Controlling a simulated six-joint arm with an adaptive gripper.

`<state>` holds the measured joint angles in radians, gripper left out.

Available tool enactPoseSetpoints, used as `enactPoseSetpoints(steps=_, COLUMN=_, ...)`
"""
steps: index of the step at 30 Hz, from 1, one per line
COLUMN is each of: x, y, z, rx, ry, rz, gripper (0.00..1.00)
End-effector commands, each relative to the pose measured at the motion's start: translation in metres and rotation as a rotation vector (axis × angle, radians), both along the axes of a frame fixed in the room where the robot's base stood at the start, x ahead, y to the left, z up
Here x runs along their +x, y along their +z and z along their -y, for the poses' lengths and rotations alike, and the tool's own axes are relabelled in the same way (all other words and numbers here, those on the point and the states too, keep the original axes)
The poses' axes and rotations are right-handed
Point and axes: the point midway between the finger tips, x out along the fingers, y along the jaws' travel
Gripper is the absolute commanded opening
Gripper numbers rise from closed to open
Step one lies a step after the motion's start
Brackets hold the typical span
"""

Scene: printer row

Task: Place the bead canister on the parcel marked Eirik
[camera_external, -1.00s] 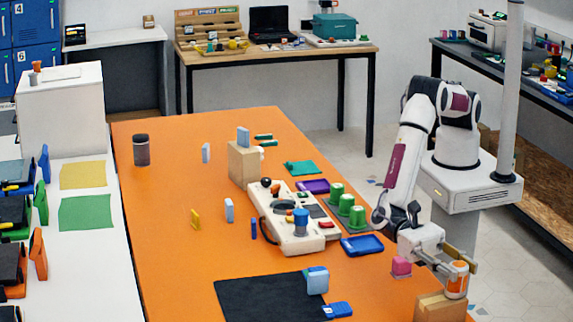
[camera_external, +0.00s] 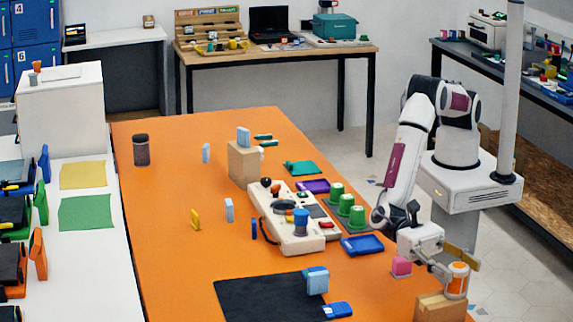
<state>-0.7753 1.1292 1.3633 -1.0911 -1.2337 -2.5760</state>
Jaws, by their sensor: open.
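A clear canister with orange contents and a white lid (camera_external: 457,281), apparently the bead canister, stands upright on a brown cardboard parcel (camera_external: 432,309) at the table's lower right. My gripper (camera_external: 454,268) is open around the canister's upper part, with one finger on its left and the other behind it. Whether a finger still touches it cannot be told. A second brown parcel (camera_external: 243,165) stands farther back, with a light blue block on top. No name is readable on either parcel.
A pink block (camera_external: 401,266) and a blue tray (camera_external: 362,245) lie left of my gripper. A white control console (camera_external: 290,232) and green-capped pieces (camera_external: 346,205) stand mid-table. A dark jar (camera_external: 141,150) is far left. The orange table's left side is largely clear.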

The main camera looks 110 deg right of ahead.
Motion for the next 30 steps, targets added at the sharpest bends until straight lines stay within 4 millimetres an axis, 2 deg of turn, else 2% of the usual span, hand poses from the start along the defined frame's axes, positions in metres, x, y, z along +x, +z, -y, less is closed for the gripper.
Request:
enactPoseSetpoints(steps=8, x=0.007, y=0.0, z=0.028, rx=-0.001, ry=-0.003, rz=-0.002, gripper=0.48)
enactPoseSetpoints(steps=21, x=0.02, y=0.0, z=0.093, rx=0.001, ry=-0.003, rz=-0.001, gripper=0.48)
enactPoseSetpoints(steps=30, x=0.023, y=0.0, z=0.113, rx=0.001, ry=-0.001, rz=0.0, gripper=0.48)
